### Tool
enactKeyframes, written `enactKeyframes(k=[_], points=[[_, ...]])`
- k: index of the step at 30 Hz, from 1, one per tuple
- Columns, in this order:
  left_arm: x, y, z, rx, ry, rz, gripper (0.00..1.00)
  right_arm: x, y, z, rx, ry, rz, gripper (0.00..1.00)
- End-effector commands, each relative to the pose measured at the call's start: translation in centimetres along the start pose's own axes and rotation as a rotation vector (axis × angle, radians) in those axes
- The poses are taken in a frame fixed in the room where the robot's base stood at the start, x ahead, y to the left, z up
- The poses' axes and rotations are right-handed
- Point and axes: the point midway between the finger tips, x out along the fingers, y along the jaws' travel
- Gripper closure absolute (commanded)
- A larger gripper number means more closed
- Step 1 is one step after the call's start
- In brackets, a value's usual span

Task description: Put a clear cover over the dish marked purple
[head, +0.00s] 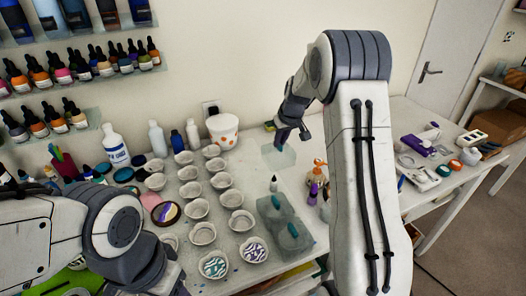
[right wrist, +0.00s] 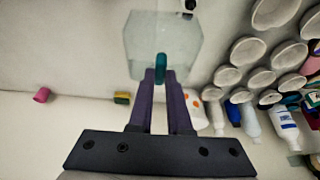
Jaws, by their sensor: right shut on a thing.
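My right gripper (head: 284,133) reaches to the back of the table by the wall. Its purple fingers (right wrist: 160,99) are shut on the teal handle (right wrist: 160,65) of a clear cover (right wrist: 181,38), which also shows in the head view (head: 283,158). The dish with purple stripes (head: 253,250) is at the front of the dish rows, uncovered and well apart from the held cover. Beside it is a dish with teal stripes (head: 215,265). Two more clear covers with teal handles (head: 293,230) (head: 275,202) lie to the right of the dishes. My left arm enters at the lower left, its fingers unseen.
Several empty white dishes (head: 196,208) stand in rows left of the covers. A small pointed-tip bottle (head: 274,184) and an orange-topped pump bottle (head: 319,170) stand near the covers. A spotted white tub (head: 223,131) and bottles line the wall.

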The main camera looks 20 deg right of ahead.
Motion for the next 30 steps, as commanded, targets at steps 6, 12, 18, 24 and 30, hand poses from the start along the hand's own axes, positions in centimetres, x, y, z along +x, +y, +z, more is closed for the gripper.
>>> enactKeyframes(k=[6,12,18,24,30], points=[[1.2,-0.1,0.1,0.0,0.0,0.0,0.5,-2.4,2.0,1.4,0.002,0.001,0.002,1.0],[1.4,-0.1,0.1,0.0,0.0,0.0,0.5,-3.3,2.5,1.9,0.0,-0.001,0.0,1.0],[-0.2,0.0,0.0,0.0,0.0,0.0,0.5,-6.1,2.6,0.7,-0.002,0.003,0.002,1.0],[-2.1,0.1,-0.1,-0.001,0.0,0.0,0.5,-9.6,2.6,-0.8,-0.001,0.003,0.001,1.0],[-2.9,0.2,-0.2,-0.001,0.0,0.0,0.5,-9.5,-0.4,-0.1,-0.05,-0.004,-0.022,1.0]])
